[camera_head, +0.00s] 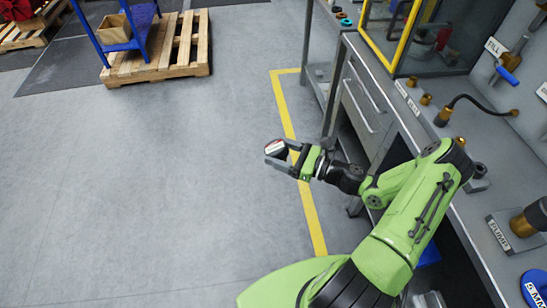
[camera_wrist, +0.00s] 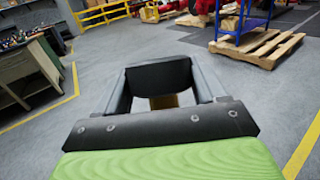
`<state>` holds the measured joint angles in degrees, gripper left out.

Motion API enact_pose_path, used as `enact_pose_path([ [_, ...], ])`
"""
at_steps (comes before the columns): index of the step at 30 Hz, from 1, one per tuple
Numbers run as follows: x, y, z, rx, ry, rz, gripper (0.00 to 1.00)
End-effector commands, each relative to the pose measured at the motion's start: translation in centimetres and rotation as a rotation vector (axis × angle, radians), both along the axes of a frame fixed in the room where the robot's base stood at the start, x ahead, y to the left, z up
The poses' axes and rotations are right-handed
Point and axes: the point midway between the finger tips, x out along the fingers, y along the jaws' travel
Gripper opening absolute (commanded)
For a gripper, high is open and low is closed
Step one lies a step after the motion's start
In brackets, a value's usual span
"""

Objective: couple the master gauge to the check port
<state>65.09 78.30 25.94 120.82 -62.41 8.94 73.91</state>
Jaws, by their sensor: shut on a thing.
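My gripper (camera_head: 276,160) is shut on a small dark gauge (camera_head: 274,147) with a pale and red face, held out over the open floor left of the bench. In the wrist view the gauge (camera_wrist: 158,77) is a black body between the two fingers, with a brass stem (camera_wrist: 164,101) showing below it; its dial is not visible there. The check port cannot be made out for certain. Brass fittings stand on the bench at right, among them a small fitting (camera_head: 425,99) near labels too small to read, apart from my gripper.
A dark hose (camera_head: 478,99) arches over the grey bench (camera_head: 487,160). A yellow-framed enclosure (camera_head: 415,40) stands at the back. A block marked PUMP (camera_head: 497,231) is at right. A wooden pallet (camera_head: 170,50) lies at back left. The floor left of the yellow line is clear.

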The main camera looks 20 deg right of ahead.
Motion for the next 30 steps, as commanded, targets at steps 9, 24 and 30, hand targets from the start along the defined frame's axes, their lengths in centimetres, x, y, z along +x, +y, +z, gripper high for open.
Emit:
enact_pose_path([
  [9,3.4,-6.4,-1.3,0.035,-0.041,-0.249,0.26],
  [24,5.2,-30.8,1.3,0.061,-0.234,-1.112,0.26],
  [30,0.7,-40.6,5.1,0.021,-0.339,-1.485,0.26],
])
